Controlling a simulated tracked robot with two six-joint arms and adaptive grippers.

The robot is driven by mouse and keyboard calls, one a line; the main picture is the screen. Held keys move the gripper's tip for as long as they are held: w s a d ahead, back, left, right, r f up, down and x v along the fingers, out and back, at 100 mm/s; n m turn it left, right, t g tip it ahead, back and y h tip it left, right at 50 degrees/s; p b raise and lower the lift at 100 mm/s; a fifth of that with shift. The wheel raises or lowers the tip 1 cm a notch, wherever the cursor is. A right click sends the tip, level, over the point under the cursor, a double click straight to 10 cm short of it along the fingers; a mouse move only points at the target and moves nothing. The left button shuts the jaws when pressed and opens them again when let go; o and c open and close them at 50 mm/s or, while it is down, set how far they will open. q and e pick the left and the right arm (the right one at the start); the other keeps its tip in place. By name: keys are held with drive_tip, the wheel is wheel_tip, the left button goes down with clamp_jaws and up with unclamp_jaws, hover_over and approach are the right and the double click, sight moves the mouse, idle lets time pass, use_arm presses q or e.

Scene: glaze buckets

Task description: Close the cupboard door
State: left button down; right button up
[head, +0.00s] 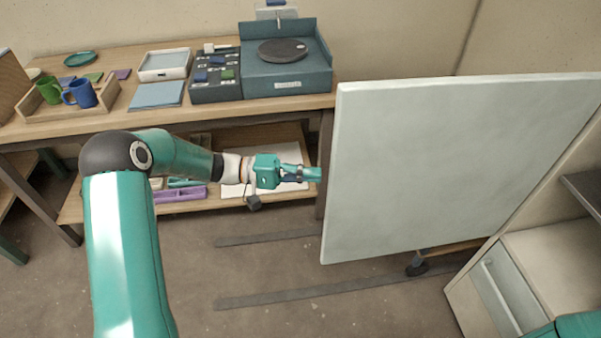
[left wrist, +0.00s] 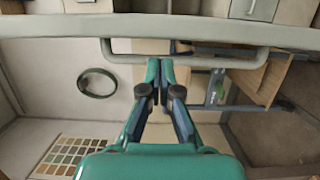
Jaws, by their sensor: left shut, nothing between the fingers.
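The cupboard door (head: 450,160) is a large pale grey panel standing open in the right half of the head view. It reaches out from the cupboard (head: 560,265) at the right edge. My left gripper (head: 318,174) is shut and empty, with its tips close to the door's left edge. In the left wrist view its closed fingers (left wrist: 160,66) point at a grey bar handle (left wrist: 215,60) on the door, with the tips at or just under the bar. I cannot tell whether they touch. My right gripper is not in view.
A workbench (head: 25,128) with a teal wheel unit (head: 290,75), a wooden tray (head: 50,112) with mugs and several boxes stands behind my left arm. Its lower shelf (head: 140,207) holds a purple tray (head: 180,194). The floor (head: 250,275) left of the door is open, with dark strips.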

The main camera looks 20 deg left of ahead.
sight(337, 177)
use_arm(q)
drive_tip(key=p+x, duration=0.1)
drive_tip(key=x, duration=0.5)
